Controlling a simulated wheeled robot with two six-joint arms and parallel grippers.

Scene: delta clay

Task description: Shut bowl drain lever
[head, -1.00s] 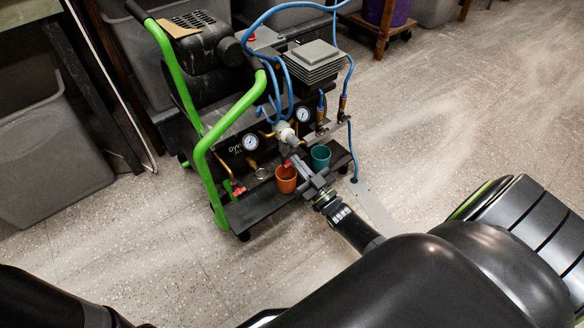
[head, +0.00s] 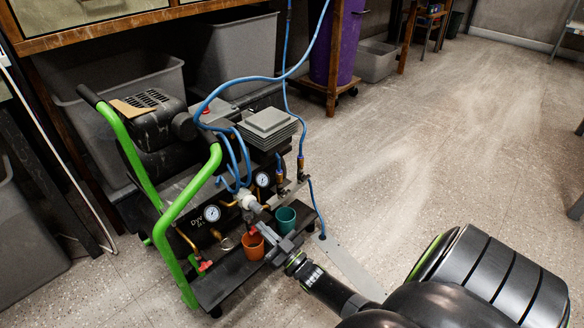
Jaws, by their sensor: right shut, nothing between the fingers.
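A green-handled air compressor (head: 187,212) stands on the floor. A white-grey filter bowl (head: 247,201) sits on its front pipework. A small red lever (head: 253,230) shows just below the bowl, above an orange cup (head: 252,247) on the black tray. My right gripper (head: 266,231) is shut and empty, right beside this lever; I cannot tell whether they touch. The gripper partly hides the lever and the orange cup. A second red lever (head: 205,265) is lower left on the compressor. My left gripper is out of view.
A teal cup (head: 286,219) stands on the tray close to my right gripper. Blue hoses (head: 242,82) loop above the pipework. Two pressure gauges (head: 212,213) face out. Grey bins (head: 235,60) stand behind. The floor (head: 420,130) at right is clear.

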